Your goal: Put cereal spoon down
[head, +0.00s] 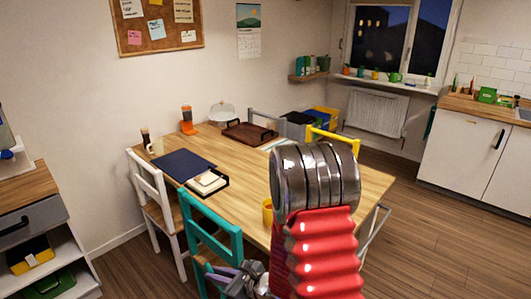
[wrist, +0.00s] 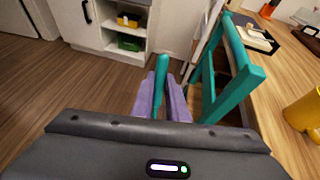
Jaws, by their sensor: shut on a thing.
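My gripper (wrist: 160,88) has purple fingers and is shut on a slim teal thing, which I take to be the cereal spoon (wrist: 161,69). Only part of the spoon shows between the fingers in the wrist view; I cannot make it out in the head view. My gripper also shows at the bottom of the head view (head: 243,278), partly cut off and beside my red arm. It is off the table's near side, close to the teal chair (head: 205,230). The wooden table (head: 345,187) has bare top at its middle and right.
A yellow mug (head: 267,212) stands near the table's front edge, partly behind my arm. A brown tray (head: 250,134) is at the back. A white chair (head: 155,195) stands left.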

